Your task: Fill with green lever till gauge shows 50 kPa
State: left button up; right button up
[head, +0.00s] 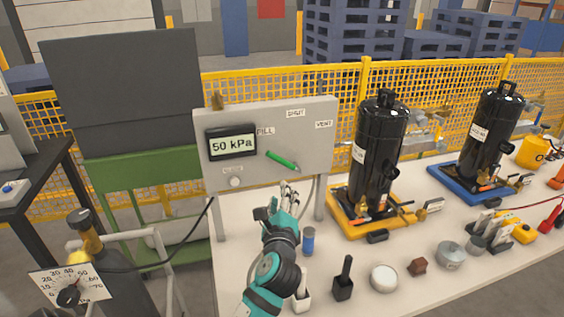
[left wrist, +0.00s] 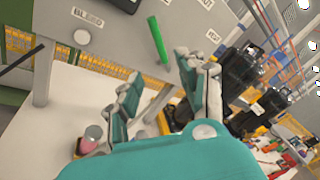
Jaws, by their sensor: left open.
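The grey panel (head: 215,165) stands at the back of the bench, and its digital gauge (head: 232,145) reads 50 kPa. The green lever (head: 282,161) slants from lower right to upper left, its upper end toward the FILL label (head: 265,131). The SHUT label (head: 295,113) and VENT label (head: 323,124) are above and to the right. My left gripper (head: 287,197) is open and empty, just below the lever. In the left wrist view the lever (left wrist: 158,41) lies beyond the gap between the spread fingers (left wrist: 160,92), apart from them. My right gripper is not in view.
A white bleed button (head: 236,183) is at the panel's lower left. Two black tanks (head: 378,145) (head: 490,130) stand right of the panel. A blue-topped cup (head: 308,241) is beside my left wrist. A dial gauge (head: 70,287) is at lower left. Small parts line the bench.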

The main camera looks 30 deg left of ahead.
aim_at(282, 163)
pick_arm(q)
jog(key=p+x, duration=0.1)
jog(key=x, duration=1.4)
jog(key=shift+w+a+p, duration=0.25)
jog(key=shift+w+p, duration=0.05)
jog(key=shift+p, duration=0.05)
jog(key=shift+w+a, duration=0.35)
jog(key=shift+w, duration=0.2)
jog(key=shift+c, duration=0.6)
grip_shut()
